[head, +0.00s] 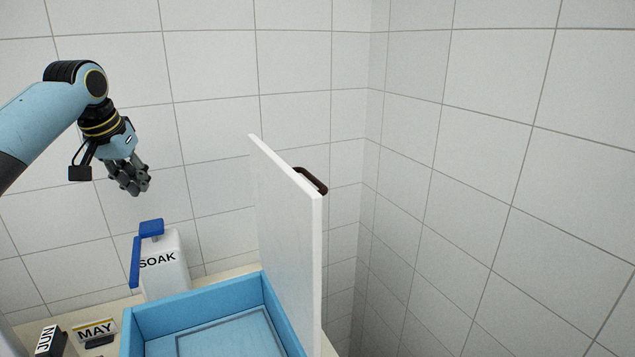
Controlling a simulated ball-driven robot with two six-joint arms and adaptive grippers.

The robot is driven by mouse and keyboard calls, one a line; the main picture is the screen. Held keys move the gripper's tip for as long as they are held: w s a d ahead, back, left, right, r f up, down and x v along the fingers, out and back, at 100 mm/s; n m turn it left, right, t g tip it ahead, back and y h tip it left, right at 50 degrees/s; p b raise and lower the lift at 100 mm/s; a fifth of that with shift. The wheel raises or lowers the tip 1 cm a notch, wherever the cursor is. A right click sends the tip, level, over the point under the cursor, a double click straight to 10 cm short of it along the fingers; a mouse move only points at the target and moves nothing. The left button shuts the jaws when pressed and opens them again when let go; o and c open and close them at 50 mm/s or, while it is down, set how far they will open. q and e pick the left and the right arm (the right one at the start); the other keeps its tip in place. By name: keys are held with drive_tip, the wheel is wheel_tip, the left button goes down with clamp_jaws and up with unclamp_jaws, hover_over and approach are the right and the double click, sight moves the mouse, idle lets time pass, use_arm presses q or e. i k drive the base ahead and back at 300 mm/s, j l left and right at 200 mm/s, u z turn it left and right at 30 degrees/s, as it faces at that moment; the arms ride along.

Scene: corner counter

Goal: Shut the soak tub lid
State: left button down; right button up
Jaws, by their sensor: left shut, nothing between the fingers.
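The soak tub (198,303) is a light blue open box at the bottom of the head view. Its white lid (284,225) stands upright along the tub's right side, so the tub is open. A dark brown handle (312,181) sits on the lid's far right face, near the top edge. My left gripper (136,189) hangs in the air at the upper left, shut and empty. It is left of the lid and above the bottle, apart from both. My right gripper is not in view.
A white bottle marked SOAK (165,268) with a blue top stands behind the tub's left corner. Small signs, MAY (95,329) and JUN (47,340), stand at the lower left. Tiled walls (420,120) meet in a corner behind and right of the lid.

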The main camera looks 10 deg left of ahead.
sight(288, 209)
drive_tip(key=k+l, duration=0.55)
drive_tip(key=l, duration=0.2)
drive_tip(key=k+l, duration=0.6)
drive_tip(key=l, duration=0.1)
